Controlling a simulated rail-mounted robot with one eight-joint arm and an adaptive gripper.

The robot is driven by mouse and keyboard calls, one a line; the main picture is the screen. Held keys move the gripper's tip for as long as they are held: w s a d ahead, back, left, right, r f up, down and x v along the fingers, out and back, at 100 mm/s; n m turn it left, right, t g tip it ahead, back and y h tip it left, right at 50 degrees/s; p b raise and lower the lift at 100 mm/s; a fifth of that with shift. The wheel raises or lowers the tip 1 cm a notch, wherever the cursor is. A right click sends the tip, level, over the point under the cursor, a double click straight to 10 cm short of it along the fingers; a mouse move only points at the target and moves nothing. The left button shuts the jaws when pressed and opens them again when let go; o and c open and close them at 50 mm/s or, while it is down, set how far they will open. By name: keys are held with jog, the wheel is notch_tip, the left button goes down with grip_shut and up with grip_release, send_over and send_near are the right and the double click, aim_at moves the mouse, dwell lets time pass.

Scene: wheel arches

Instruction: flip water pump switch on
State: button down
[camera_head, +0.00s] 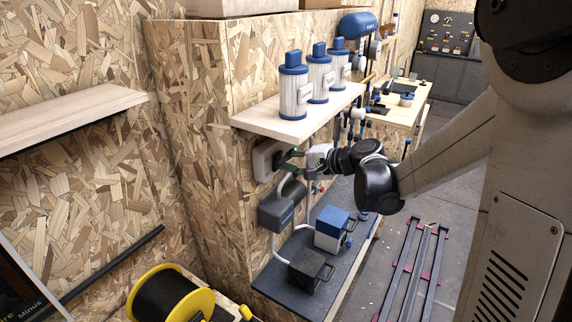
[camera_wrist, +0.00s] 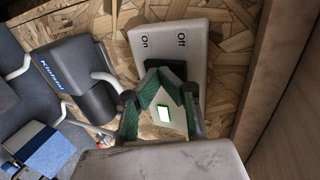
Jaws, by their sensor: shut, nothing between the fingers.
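The switch box (camera_wrist: 166,45) is a pale grey box on the wood-chip wall, with "On" at the left and "Off" at the right in the wrist view. Its black rocker (camera_wrist: 176,69) is partly hidden behind my fingers, so its setting cannot be made out. The box also shows in the head view (camera_head: 265,160) under the shelf. My gripper (camera_wrist: 167,76) has green-padded fingers, is shut and empty, and is right in front of the rocker. I cannot tell whether it touches. In the head view my gripper (camera_head: 291,157) is at the box's right side.
A wooden shelf (camera_head: 262,126) with several blue-capped filters is just above my gripper. A dark grey unit (camera_head: 282,206) with a pale hose hangs below the box. Blue (camera_head: 331,228) and black (camera_head: 309,268) boxes stand on the lower board. The floor at right has metal rails.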

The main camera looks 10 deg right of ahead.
jog(key=s+d+r+b, duration=0.1)
jog(key=s+d+b, duration=0.1)
jog(key=s+d, duration=0.7)
jog(key=shift+s+d, duration=0.35)
jog(key=shift+s, duration=0.1)
dwell(0.3)
jog(key=s+a+f+n+g+h+b, duration=0.1)
jog(key=s+a+n+h, duration=0.2)
jog(key=s, duration=0.7)
jog(key=s+a+f+n+g+h+b, duration=0.1)
jog(key=s+a+f+n+h, duration=0.1)
jog(key=s+n+h, duration=0.4)
jog(key=s+a, duration=0.1)
jog(key=s, duration=0.3)
jog(key=shift+s+f+g+h, duration=0.3)
jog(key=shift+g+h, duration=0.1)
